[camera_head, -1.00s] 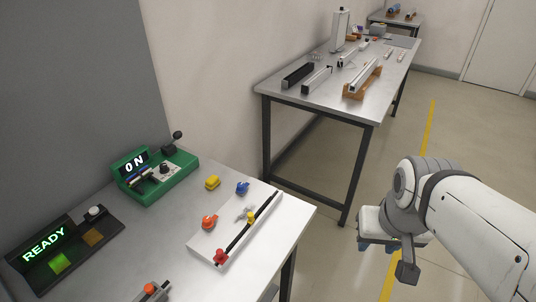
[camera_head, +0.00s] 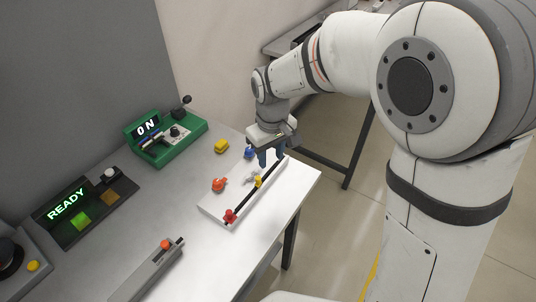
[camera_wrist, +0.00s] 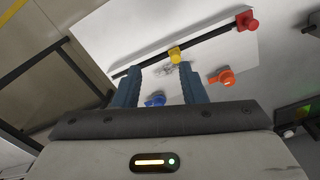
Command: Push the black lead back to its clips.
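The black lead (camera_head: 244,201) runs straight along a white board (camera_head: 213,208) near the table's front right edge. It passes a red clip (camera_head: 230,215) at its near end and a yellow clip (camera_head: 258,181) midway. The wrist view shows the lead (camera_wrist: 210,37), red clip (camera_wrist: 246,21) and yellow clip (camera_wrist: 175,55). My gripper (camera_head: 270,160) points down above the board's far end, near the lead's far end. Its two blue fingers (camera_wrist: 162,80) stand apart with nothing clearly held between them. I cannot tell whether they touch the lead.
An orange knob (camera_head: 219,184), a blue knob (camera_head: 249,152) and a small grey piece (camera_head: 252,176) lie left of the lead. A grey bar (camera_head: 150,272) lies in front.

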